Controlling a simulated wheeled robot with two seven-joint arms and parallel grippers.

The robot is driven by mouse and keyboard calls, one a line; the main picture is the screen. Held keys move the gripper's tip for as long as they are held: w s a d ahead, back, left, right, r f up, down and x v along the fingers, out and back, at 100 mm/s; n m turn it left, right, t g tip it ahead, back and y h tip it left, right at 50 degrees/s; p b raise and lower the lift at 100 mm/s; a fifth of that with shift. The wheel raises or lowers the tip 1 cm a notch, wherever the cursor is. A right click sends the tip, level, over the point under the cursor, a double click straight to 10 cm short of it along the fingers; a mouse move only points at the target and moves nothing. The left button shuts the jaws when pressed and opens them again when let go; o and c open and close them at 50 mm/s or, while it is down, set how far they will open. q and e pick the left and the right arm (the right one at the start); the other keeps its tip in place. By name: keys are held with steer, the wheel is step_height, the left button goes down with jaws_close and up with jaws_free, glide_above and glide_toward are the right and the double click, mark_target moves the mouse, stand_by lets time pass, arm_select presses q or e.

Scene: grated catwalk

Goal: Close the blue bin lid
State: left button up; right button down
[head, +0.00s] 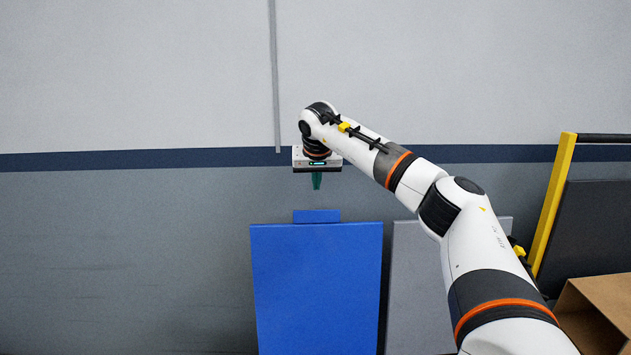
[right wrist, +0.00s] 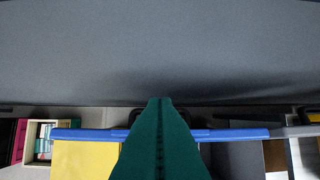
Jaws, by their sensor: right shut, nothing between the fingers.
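The blue bin lid (head: 317,285) stands raised, its broad face towards me, with a small blue tab (head: 317,216) on its top edge. In the right wrist view the lid shows nearly edge-on as a thin blue strip (right wrist: 90,133). My right gripper (head: 317,187) points down just above the tab and looks apart from it. Its green fingers are shut and empty; they also show in the right wrist view (right wrist: 158,102), covering the middle of the lid's edge. The bin's body cannot be made out in the head view. My left gripper is not in view.
A grey panel (head: 415,310) stands right of the blue lid, partly behind my arm. A yellow post (head: 554,205), a dark panel (head: 598,235) and a cardboard box (head: 600,312) are at the right. A plain wall (head: 130,230) is behind; the left side looks clear.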

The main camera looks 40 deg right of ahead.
steer(key=f+p, duration=0.1)
steer(key=f, duration=0.1)
steer(key=f+p, duration=0.1)
steer(key=f, duration=0.1)
steer(key=f+p, duration=0.1)
steer(key=p, duration=0.1)
steer(key=shift+s+a+f, duration=0.25)
steer(key=shift+f, duration=0.15)
steer(key=shift+d+f, duration=0.1)
stand_by(0.3)
